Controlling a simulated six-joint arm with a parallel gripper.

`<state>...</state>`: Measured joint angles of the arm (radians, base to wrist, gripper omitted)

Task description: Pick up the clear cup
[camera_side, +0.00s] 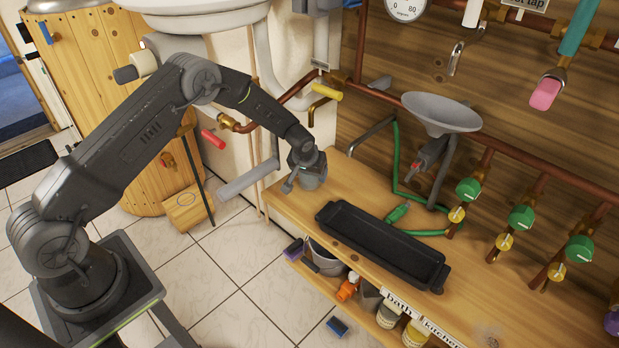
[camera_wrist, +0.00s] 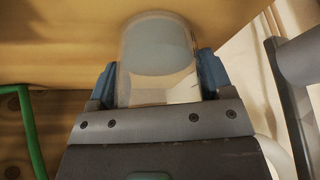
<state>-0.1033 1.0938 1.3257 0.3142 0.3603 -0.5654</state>
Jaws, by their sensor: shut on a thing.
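The clear cup (camera_wrist: 158,45) is in the wrist view, see-through with a grey-looking round end. My gripper (camera_wrist: 156,80) is shut on it, with one blue-grey finger on each side of the cup. In the side view my gripper (camera_side: 305,172) is at the far left end of the wooden bench (camera_side: 350,185). There the cup is mostly hidden by the gripper, and I cannot tell if it touches the bench top.
A black tray (camera_side: 382,243) lies on the bench to the right. A green hose (camera_side: 397,160) runs behind it, below a grey funnel (camera_side: 441,114). Pipes with green valve knobs (camera_side: 468,190) line the right. A grey pipe (camera_side: 247,180) is left of my gripper.

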